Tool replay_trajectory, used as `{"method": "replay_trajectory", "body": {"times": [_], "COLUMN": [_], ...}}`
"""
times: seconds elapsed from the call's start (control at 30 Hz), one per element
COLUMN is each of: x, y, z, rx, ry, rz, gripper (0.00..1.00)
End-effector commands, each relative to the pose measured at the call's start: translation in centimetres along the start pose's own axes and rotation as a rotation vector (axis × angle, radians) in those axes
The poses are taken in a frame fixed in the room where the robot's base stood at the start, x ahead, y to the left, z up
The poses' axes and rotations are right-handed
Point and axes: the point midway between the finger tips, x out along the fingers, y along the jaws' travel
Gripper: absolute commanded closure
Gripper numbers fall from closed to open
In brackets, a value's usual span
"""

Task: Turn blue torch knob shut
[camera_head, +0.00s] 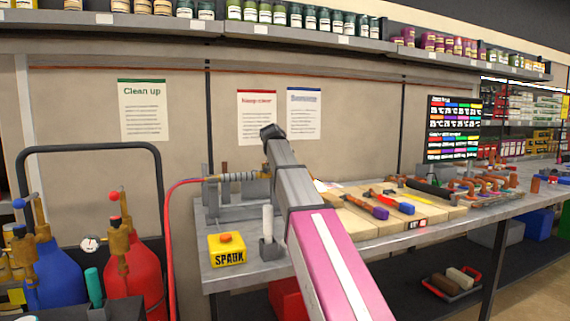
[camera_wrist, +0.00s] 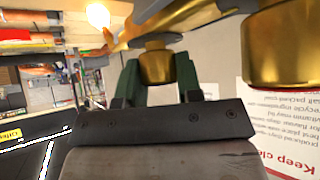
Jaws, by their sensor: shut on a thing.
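In the wrist view my gripper (camera_wrist: 158,75) has its two green fingers on either side of a round brass-coloured torch part (camera_wrist: 157,64) and is shut on it. No blue surface of the torch knob shows, so its turn position cannot be told. A larger brass part (camera_wrist: 284,45) is close by at the upper right. A bright glow (camera_wrist: 98,15) shows at the top left. In the head view the torch (camera_head: 236,176) lies level above the workbench, with a red hose on its left end. My arm hides its right part and my gripper there.
The workbench (camera_head: 222,284) carries a yellow SPARK box (camera_head: 227,252), a white stick in a grey holder (camera_head: 268,225) and, to the right, wooden blocks with tools (camera_head: 370,205). A blue cylinder (camera_head: 50,270) and a red cylinder (camera_head: 134,275) stand at the left.

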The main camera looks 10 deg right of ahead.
Motion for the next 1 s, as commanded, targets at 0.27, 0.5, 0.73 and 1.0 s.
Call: {"method": "replay_trajectory", "body": {"times": [0.27, 0.5, 0.73, 1.0], "x": [0.0, 0.0, -1.9, -6.9], "y": [0.0, 0.0, 0.0, 0.0], "z": [0.0, 0.0, 0.0, 0.1], "rx": [0.0, 0.0, 0.0, 0.0], "ry": [-0.001, -0.001, 0.001, 0.001], "rz": [-0.001, -0.001, -0.003, -0.003], "gripper": [0.42, 0.42, 0.42, 0.42]}}
